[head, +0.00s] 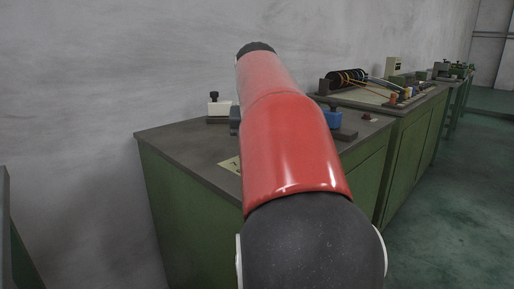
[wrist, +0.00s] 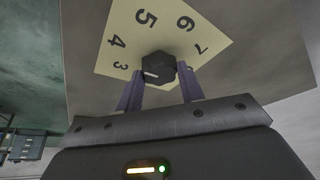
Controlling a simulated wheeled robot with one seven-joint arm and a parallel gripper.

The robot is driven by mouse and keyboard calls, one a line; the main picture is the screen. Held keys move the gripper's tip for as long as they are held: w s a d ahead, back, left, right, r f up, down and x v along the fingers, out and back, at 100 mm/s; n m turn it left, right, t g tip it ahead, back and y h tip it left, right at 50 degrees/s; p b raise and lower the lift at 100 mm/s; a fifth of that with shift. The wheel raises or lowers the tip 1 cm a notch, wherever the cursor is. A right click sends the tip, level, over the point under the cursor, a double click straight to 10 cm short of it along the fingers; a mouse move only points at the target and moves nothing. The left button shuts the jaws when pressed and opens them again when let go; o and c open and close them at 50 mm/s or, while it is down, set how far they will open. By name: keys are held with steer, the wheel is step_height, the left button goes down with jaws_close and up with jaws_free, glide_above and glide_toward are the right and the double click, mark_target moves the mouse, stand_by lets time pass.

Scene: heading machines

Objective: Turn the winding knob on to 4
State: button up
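The winding knob (wrist: 158,68) is black and round with a lobed edge. It stands on a pale yellow dial plate (wrist: 196,22) printed with the numbers 3 to 7. A white mark on the knob faces left, roughly on the side of the 3. My gripper (wrist: 160,72) has its two purple fingers on either side of the knob. They look apart, with narrow gaps, and I cannot tell whether either touches. In the head view the plate (head: 231,164) shows partly on the bench top; my red arm hides the knob and gripper.
The plate lies on a green bench (head: 186,199) with a grey top, against a grey wall. A white block with a black knob (head: 219,106) and a blue part (head: 333,119) stand on it. Another bench with a winding machine (head: 347,79) is beyond. Floor is clear at right.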

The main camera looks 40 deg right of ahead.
steer(key=o, duration=0.4)
steer(key=p+v, duration=0.1)
steer(key=v, duration=0.6)
steer(key=shift+r, duration=0.35)
steer(key=shift+s+a, duration=0.1)
steer(key=shift+s, duration=0.05)
